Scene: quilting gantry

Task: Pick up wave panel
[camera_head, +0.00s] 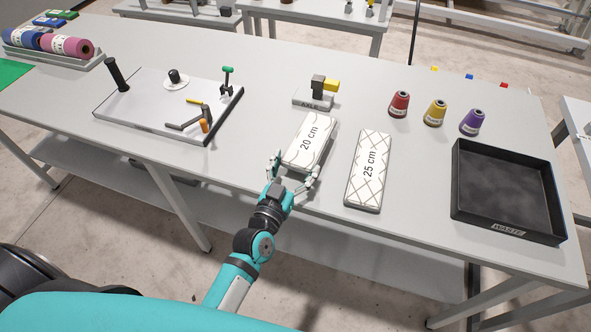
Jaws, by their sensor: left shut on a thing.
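The wave panel (318,148) is a pale rectangular block marked "20 cm" with curved lines, near the front edge of the table. My left gripper (296,167) is at its near end, with one finger on each long side, shut on it. The panel looks level and at or just above the tabletop; I cannot tell if there is a gap beneath it. A second panel (367,178), marked "25 cm" with a diamond pattern, lies to its right, apart from it. My right gripper is not in view.
A black waste tray (461,205) stands at the right. A tool board (150,97) is at the left, with fabric rolls (67,45) beyond.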

